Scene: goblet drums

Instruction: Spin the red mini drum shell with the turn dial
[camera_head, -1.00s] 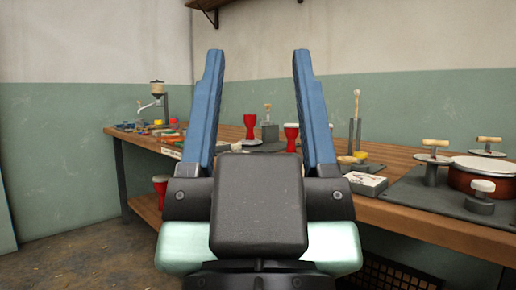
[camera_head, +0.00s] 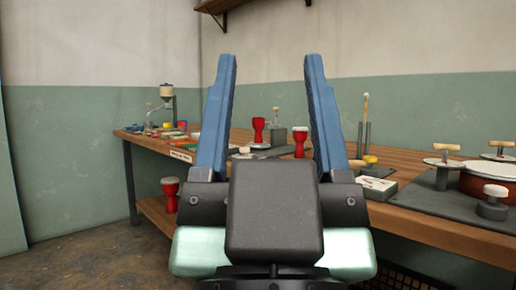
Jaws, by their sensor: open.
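Two red goblet-shaped drum shells stand on the workbench: one (camera_head: 258,131) seen between my gripper's fingers, and one (camera_head: 299,141) beside the right finger. I cannot tell which is the mini shell of the task. A white-topped knob (camera_head: 494,200) on a grey base stands on a dark board at the right. I cannot tell which is the turn dial. My gripper (camera_head: 270,62) is open and empty in the foreground, fingers pointing up and away, apart from everything on the bench. It hides part of the bench.
The wooden bench (camera_head: 425,205) runs from the back left to the front right. A red drum (camera_head: 170,190) stands on its lower shelf. A red pot (camera_head: 478,186) and wooden-handled tools crowd the right end. The floor (camera_head: 95,255) at the left is clear.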

